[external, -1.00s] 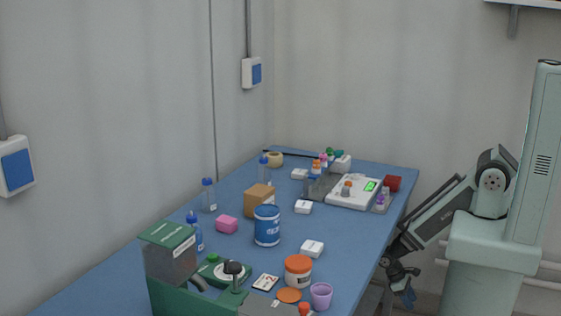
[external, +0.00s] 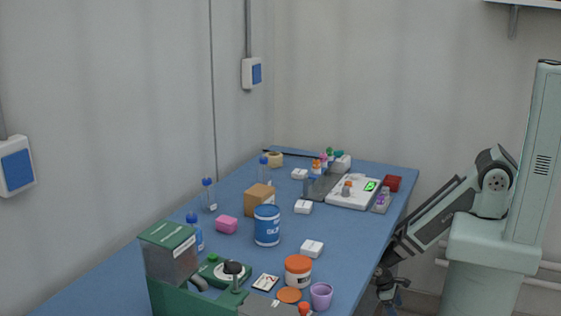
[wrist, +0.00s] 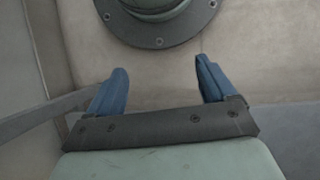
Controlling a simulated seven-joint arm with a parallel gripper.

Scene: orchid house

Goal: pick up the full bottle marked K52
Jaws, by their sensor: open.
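Several clear bottles with blue caps stand along the wall side of the blue table. One bottle (external: 209,196) is at the left edge, one (external: 264,171) is farther back, and one (external: 195,233) is nearer, partly behind a green-lidded box. Their labels are too small to read, so I cannot tell which is K52 or how full each is. My gripper (external: 391,281) hangs low beside the table's right edge, apart from all bottles. In the wrist view my gripper (wrist: 160,88) has two blue fingers spread apart with nothing between them.
The table (external: 345,232) holds a blue-and-white tub (external: 267,226), a cardboard box (external: 257,201), a white scale (external: 352,194), an orange-lidded jar (external: 298,270), a purple cup (external: 321,295) and the green-lidded box (external: 168,250). Bare surface lies right of the tub.

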